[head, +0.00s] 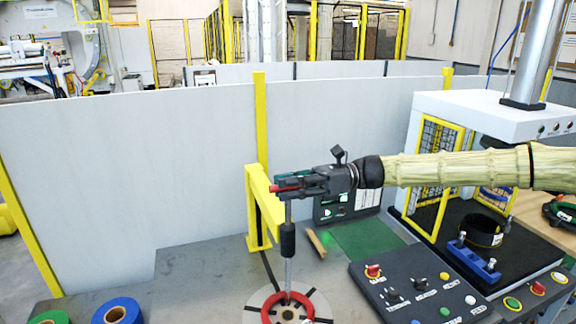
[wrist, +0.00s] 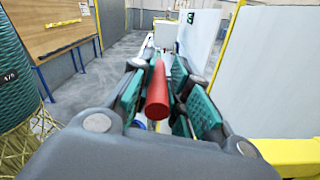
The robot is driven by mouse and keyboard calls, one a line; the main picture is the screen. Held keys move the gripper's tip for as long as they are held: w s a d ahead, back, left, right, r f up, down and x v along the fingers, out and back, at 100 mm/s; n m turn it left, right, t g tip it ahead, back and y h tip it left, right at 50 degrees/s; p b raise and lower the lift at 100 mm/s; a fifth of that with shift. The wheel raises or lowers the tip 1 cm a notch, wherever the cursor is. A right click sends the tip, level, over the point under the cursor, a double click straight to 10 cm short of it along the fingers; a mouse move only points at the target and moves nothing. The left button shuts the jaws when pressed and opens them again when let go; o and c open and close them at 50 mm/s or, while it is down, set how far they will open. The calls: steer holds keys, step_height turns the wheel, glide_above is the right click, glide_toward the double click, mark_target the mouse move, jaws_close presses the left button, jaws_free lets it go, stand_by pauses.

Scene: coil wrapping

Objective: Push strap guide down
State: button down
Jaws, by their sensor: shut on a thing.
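The strap guide (head: 289,240) is an upright grey rod with a black sleeve, standing below my gripper beside the yellow post. A red bar-shaped handle (wrist: 158,90) shows between my fingers in the wrist view; in the head view its red tip pokes out at the left of the fingers. My gripper (head: 282,187) is level, reaches in from the right and is shut on this red handle at the top of the rod. Below, the rod's lower end meets a red coil ring (head: 268,310) on a round plate. Whether it touches the ring I cannot tell.
A yellow post (head: 254,210) with an arm stands just left of and behind the rod. A control panel (head: 420,292) with buttons is at lower right, a press frame (head: 490,115) behind it. Green and blue rolls (head: 118,312) lie at lower left. The grey wall runs behind.

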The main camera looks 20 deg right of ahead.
glide_above(291, 225)
steer(key=shift+w+a+f+b, duration=0.1)
steer(key=shift+a+f+b, duration=0.1)
steer(key=shift+f, duration=0.85)
steer(key=shift+w+a+f+b, duration=0.1)
steer(key=shift+f+b, duration=0.05)
steer(key=shift+f, duration=0.9)
steer(key=c, duration=1.4)
jaws_free()
steer(key=shift+s+r, duration=0.1)
steer(key=shift+s, duration=0.05)
steer(key=shift+d, duration=0.1)
steer(key=shift+d, duration=0.25)
steer(key=d, duration=1.1)
steer(key=shift+w+d, duration=0.2)
steer(key=shift+w, duration=0.05)
